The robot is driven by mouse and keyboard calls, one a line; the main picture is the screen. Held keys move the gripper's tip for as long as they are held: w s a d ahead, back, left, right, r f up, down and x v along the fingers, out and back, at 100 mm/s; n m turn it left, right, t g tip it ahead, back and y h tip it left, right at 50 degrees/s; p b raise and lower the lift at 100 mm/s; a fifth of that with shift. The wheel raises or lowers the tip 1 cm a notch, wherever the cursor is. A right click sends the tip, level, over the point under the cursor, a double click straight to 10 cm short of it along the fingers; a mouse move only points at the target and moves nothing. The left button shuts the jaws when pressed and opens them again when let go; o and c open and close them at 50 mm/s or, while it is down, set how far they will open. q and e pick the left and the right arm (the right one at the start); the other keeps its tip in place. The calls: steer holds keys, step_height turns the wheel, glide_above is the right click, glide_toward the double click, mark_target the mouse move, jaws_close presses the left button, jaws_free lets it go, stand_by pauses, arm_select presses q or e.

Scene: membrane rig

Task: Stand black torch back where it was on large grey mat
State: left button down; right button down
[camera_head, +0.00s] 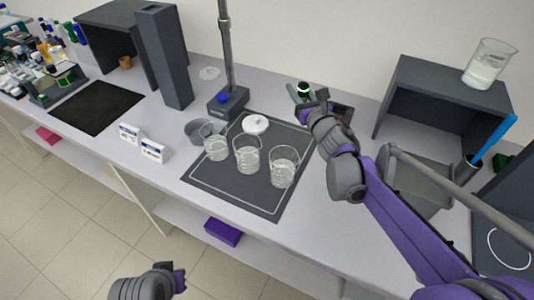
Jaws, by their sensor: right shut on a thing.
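The large grey mat (232,181) with a pale outline lies in the middle of the bench. My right gripper (307,96) is beyond the mat's far right corner, shut on a small dark thing with a pale green-rimmed top, which looks like the black torch (303,87). The gripper hides most of it, and I cannot tell whether it touches the bench. My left gripper (179,281) is low at the front, away from the bench; its jaw opening is not clear.
Several glass beakers (247,158) stand on the mat, with a white round lid (255,124) behind them. A stand with a metal rod (228,103) rises at the mat's far edge. A dark grey shelf (445,92) is at the right. Small white boxes (154,151) stand left.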

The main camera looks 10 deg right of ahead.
step_height(320, 180, down, 10)
steer(key=shift+d+b, duration=0.1)
steer(key=shift+b, duration=0.8)
steer(key=shift+f, duration=0.1)
steer(key=c, duration=0.6)
jaws_free()
steer(key=shift+r, duration=0.2)
steer(key=s, duration=0.4)
steer(key=s+d, duration=0.1)
steer(key=s, duration=0.3)
steer(key=s+d, duration=0.1)
steer(key=s, duration=0.2)
steer(key=shift+s+d, duration=0.15)
steer(key=shift+s, duration=0.25)
steer(key=shift+f, duration=0.1)
